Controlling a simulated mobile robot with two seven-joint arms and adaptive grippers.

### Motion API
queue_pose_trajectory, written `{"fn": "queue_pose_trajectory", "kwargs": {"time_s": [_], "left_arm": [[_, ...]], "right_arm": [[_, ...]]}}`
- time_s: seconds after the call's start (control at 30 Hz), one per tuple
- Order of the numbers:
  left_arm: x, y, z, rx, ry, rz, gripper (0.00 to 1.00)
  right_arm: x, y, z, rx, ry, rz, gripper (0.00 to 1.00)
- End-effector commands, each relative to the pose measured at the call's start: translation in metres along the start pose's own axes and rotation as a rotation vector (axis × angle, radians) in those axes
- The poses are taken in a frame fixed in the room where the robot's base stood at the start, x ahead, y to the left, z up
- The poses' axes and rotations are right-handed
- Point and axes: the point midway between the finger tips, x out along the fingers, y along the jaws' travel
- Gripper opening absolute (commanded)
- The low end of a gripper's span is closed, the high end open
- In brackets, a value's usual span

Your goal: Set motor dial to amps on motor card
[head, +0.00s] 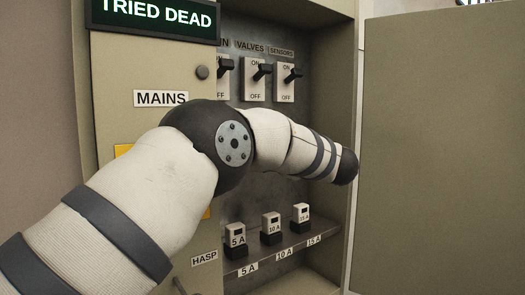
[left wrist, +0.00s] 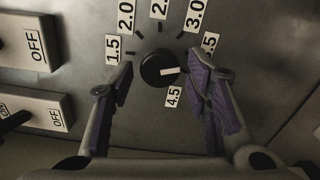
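The motor dial (left wrist: 158,69) is a round black knob on a grey panel, seen in the left wrist view. Its white pointer mark faces right in that picture, toward a spot behind my finger. Labels around it read 1.5, 2.0, one starting with 2, 3.0, one partly hidden ending in .5, and 4.5. My left gripper (left wrist: 161,75) is open, with one purple-padded finger on each side of the dial and a gap showing on both sides. In the head view my left arm hides the dial and the gripper. The motor card is not seen. My right gripper is not in view.
Inside the open cabinet, ON/OFF switches (head: 258,79) stand in a row above my arm. Below it, a shelf (head: 285,250) holds small blocks marked 5 A, 10 A and 15 A. The cabinet door (head: 445,150) stands at right. A TRIED DEAD sign (head: 155,18) is at top left.

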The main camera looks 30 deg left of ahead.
Motion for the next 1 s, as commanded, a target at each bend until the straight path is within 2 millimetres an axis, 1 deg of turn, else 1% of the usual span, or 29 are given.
{"fn": "queue_pose_trajectory", "kwargs": {"time_s": [0.27,0.33,0.37,0.43,0.6,0.7,0.83,0.9,1.0], "left_arm": [[-0.001,0.000,0.000,0.000,-0.001,0.000,0.51],[-0.006,0.000,0.001,0.000,-0.003,0.000,0.51],[-0.010,0.000,0.001,-0.001,-0.004,-0.001,0.51],[-0.026,0.000,0.001,0.000,-0.005,-0.001,0.51],[-0.073,0.000,0.001,0.000,-0.005,0.000,0.51],[-0.096,0.001,0.001,0.000,-0.004,0.001,0.51],[-0.115,0.000,0.000,0.000,-0.001,0.000,0.51],[-0.119,0.000,0.000,0.001,-0.001,0.000,0.51],[-0.121,0.000,0.000,0.000,0.000,0.000,0.51]], "right_arm": [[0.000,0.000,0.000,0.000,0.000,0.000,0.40],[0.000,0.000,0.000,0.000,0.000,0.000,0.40],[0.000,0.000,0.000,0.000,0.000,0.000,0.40],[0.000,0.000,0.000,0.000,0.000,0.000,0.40],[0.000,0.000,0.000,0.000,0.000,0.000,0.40],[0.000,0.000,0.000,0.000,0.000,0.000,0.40],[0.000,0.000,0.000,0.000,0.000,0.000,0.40],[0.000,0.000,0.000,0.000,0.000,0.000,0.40],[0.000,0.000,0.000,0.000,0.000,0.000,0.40]]}}
